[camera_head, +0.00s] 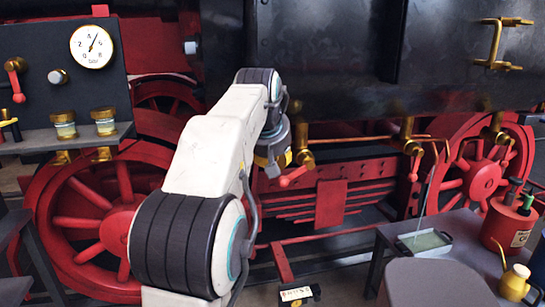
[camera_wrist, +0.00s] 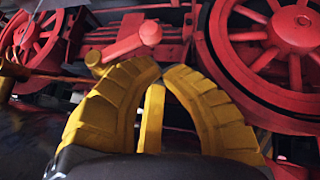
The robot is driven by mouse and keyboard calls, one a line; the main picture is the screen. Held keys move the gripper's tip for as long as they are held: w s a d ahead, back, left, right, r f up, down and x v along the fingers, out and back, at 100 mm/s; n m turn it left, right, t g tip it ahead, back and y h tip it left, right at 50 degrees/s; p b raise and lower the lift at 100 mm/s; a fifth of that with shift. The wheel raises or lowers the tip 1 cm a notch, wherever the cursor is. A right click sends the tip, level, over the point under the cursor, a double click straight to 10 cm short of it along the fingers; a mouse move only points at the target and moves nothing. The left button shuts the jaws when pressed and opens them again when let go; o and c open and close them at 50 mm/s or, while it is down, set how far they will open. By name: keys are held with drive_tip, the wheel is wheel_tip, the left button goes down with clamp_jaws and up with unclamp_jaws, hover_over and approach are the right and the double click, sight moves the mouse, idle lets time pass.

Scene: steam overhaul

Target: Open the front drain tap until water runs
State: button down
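A brass drain tap (camera_head: 303,152) with a red lever (camera_head: 293,177) sits low on the locomotive, just right of my gripper in the head view. A second brass tap (camera_head: 412,147) with a red lever (camera_head: 414,167) is farther right. My gripper (camera_head: 272,163) is partly hidden by my arm. In the wrist view its yellow fingers (camera_wrist: 166,70) curve together, their tips almost meeting, with nothing seen held between them. A red lever (camera_wrist: 137,42) on a brass fitting (camera_wrist: 95,60) lies just beyond the left fingertip, seemingly apart from it.
Red wheels (camera_head: 478,178) and frame bars are close behind the taps. A gauge panel (camera_head: 65,85) stands at left. A small label block (camera_head: 296,294) is low in front.

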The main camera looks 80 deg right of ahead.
sight(296, 173)
drive_tip(key=shift+b+x, duration=0.35)
drive_tip(key=shift+x, duration=1.6)
drive_tip(key=shift+f, duration=0.1)
drive_tip(key=shift+s+f, duration=0.15)
drive_tip(key=shift+f, duration=0.8)
drive_tip(key=shift+d, duration=0.1)
drive_tip(key=shift+r, duration=0.15)
